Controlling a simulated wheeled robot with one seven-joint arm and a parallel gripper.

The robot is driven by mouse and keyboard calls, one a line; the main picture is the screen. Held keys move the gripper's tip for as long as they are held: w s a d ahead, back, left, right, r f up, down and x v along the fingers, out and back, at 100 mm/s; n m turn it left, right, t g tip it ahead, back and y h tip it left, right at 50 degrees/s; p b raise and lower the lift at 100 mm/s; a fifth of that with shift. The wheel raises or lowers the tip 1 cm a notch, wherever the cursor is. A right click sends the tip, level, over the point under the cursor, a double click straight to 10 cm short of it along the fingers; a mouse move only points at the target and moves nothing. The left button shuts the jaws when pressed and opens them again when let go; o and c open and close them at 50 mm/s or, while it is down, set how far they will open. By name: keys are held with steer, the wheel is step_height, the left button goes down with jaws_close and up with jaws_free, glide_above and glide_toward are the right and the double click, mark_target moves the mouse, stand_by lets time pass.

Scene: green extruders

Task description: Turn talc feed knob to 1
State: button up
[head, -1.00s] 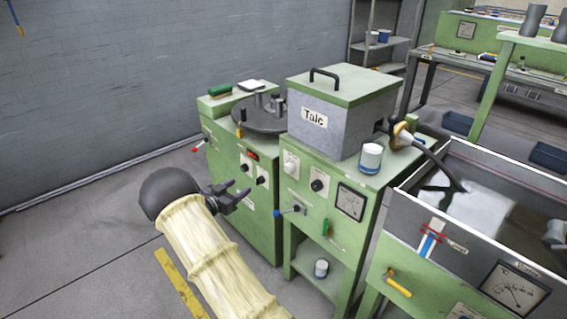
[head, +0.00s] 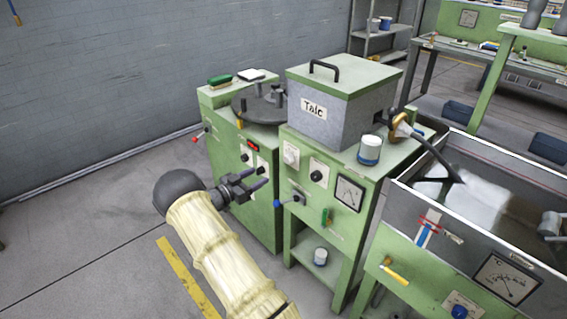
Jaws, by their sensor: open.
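The grey talc box (head: 333,126) with a green lid and a "Talc" label sits on a green cabinet (head: 340,230). The cabinet front has a black round knob (head: 316,176) on a white plate, and a pale knob (head: 291,154) up and left of it. Which is the talc feed knob, and the scale marks, are too small to read. My gripper (head: 259,179) is open and empty, left of the black knob in the picture and apart from it. Its dark fingers point right, overlapping the neighbouring green cabinet in view.
A white-and-blue tin (head: 369,150) stands beside the talc box. A water trough (head: 480,200) is at right. Floor at left is clear.

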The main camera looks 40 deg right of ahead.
mark_target(286, 160)
steer(key=d, duration=0.8)
steer(key=w+d, duration=0.1)
steer(key=d, duration=0.4)
steer(key=c, duration=1)
